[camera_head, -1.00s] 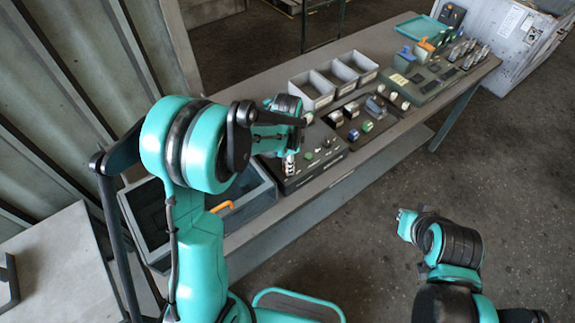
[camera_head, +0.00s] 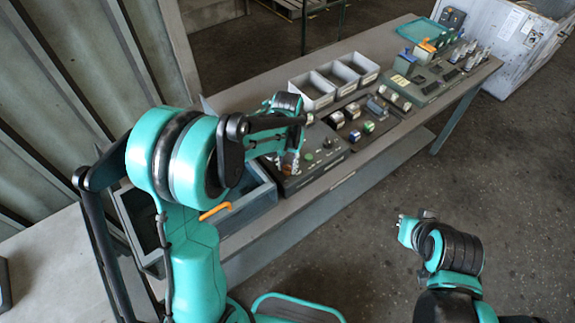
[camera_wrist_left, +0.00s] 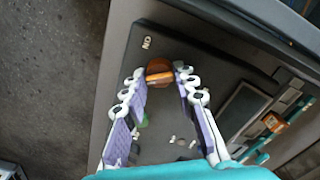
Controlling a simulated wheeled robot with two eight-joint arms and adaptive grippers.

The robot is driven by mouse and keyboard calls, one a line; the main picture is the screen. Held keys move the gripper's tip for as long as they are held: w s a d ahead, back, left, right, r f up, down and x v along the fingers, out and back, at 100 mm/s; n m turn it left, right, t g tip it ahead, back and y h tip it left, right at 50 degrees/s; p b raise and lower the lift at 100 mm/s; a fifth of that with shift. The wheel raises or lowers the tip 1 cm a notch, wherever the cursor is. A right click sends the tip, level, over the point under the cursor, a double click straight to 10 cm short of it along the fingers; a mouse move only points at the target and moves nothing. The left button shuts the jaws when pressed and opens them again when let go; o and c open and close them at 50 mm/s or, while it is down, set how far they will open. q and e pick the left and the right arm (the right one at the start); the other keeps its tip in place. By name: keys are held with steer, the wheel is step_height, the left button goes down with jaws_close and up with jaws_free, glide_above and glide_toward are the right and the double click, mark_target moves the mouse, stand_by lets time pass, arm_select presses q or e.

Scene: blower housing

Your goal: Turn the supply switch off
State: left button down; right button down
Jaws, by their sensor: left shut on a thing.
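The supply switch (camera_wrist_left: 159,72), a round brown-orange knob with a bright orange bar across it, sits on a dark panel (camera_wrist_left: 175,42) in the left wrist view.
The bench (camera_head: 235,97) carries grey open bins (camera_head: 312,88), more switch panels (camera_head: 430,80) and a teal tray (camera_head: 415,30) at the far end. A dark open box (camera_head: 255,203) with an orange handle (camera_head: 215,211) is left of the panel.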

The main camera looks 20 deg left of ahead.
mark_target(287, 166)
arm_select(q)
steer(key=shift+n, duration=1.1)
steer(key=c, duration=1.2)
jaws_free()
step_height(287, 166, up, 12)
steer(key=shift+r, duration=0.1)
